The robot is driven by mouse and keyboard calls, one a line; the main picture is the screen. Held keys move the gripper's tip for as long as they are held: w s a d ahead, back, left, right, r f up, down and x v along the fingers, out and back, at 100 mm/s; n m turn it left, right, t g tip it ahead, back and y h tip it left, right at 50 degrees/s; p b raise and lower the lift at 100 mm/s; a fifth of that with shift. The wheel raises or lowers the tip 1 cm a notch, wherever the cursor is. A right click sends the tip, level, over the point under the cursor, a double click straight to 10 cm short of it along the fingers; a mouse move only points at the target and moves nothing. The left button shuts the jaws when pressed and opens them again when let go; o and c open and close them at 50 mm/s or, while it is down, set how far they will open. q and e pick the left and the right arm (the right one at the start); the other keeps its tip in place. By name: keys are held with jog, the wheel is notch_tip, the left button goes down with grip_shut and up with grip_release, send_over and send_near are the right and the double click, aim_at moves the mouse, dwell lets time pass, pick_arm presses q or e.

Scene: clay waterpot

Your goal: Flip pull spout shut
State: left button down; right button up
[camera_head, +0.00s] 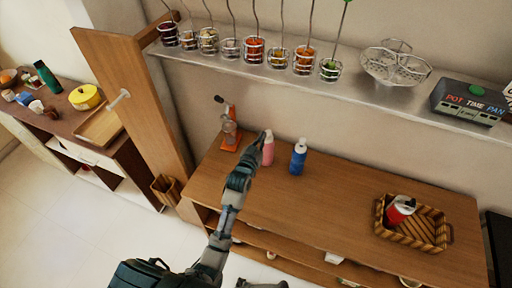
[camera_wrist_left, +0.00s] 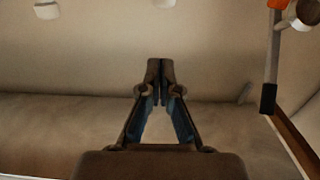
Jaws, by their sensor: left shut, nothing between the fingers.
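A pink bottle (camera_head: 268,154) with a pale top stands upright on the wooden table (camera_head: 340,205), near its back edge. A blue bottle (camera_head: 298,160) with a light top stands just right of it. The spouts are too small to tell whether they are up or down. My left gripper (camera_head: 261,139) is at the upper left side of the pink bottle and partly overlaps it; I cannot tell whether they touch. In the left wrist view my left gripper (camera_wrist_left: 160,66) is shut and empty, with no bottle visible. My right gripper is not in view.
An orange press (camera_head: 231,130) stands left of the bottles; its orange part shows in the left wrist view (camera_wrist_left: 277,4). A wicker tray (camera_head: 425,239) with a red and white item (camera_head: 400,210) is at the right. The table's middle is clear.

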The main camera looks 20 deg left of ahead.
pick_arm(q)
jog(key=s, duration=0.5)
jog(key=shift+s+a+b, duration=0.1)
jog(key=shift+a+b, duration=0.15)
jog(key=shift+b, duration=0.1)
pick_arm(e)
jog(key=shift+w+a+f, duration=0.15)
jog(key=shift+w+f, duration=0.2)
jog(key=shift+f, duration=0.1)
